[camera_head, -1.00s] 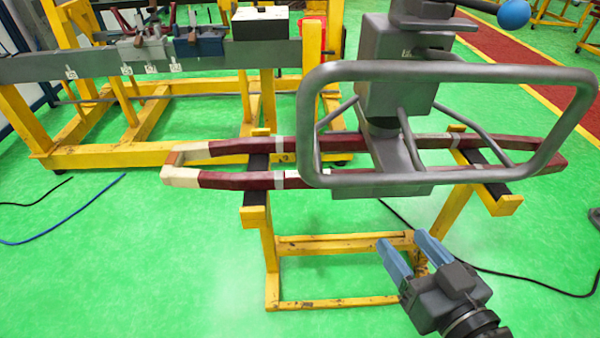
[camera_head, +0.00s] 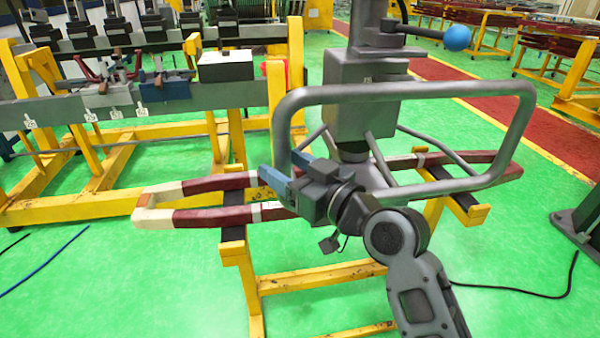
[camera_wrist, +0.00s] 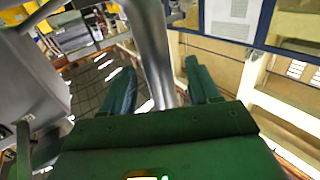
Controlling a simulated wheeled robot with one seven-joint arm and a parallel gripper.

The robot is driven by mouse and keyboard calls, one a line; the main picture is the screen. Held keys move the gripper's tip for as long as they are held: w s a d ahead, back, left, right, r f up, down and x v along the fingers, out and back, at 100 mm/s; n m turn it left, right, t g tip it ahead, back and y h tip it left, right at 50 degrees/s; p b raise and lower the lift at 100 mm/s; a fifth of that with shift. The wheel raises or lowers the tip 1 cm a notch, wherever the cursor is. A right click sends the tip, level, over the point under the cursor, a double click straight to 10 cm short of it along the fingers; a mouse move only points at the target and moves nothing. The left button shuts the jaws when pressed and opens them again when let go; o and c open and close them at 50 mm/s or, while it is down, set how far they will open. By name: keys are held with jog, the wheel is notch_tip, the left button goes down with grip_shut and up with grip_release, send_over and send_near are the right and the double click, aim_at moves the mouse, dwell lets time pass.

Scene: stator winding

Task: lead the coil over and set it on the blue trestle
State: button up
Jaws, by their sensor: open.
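The coil (camera_head: 210,217) is a long flat loop, dark red with cream ends, lying across the black-topped bars of a yellow stand (camera_head: 232,250). A grey lifting device (camera_head: 355,105) stands over its middle, with a large tubular handle frame (camera_head: 420,92). Whether the device grips the coil is hidden. My gripper (camera_head: 285,168) is open at the left end of the handle frame, in front of the coil. In the wrist view a grey tube (camera_wrist: 150,45) passes between the open fingers (camera_wrist: 162,88); contact cannot be told. I see no blue trestle.
A yellow-framed bench (camera_head: 100,205) with clamps and a white-topped box (camera_head: 226,66) stands at the back left. A blue ball knob (camera_head: 457,38) sticks out from the lifting device. A dark base (camera_head: 580,225) stands at the right edge.

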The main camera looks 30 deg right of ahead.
jog(key=shift+x, duration=1.7)
jog(key=shift+c, duration=0.3)
grip_shut()
dwell(0.4)
dwell(1.4)
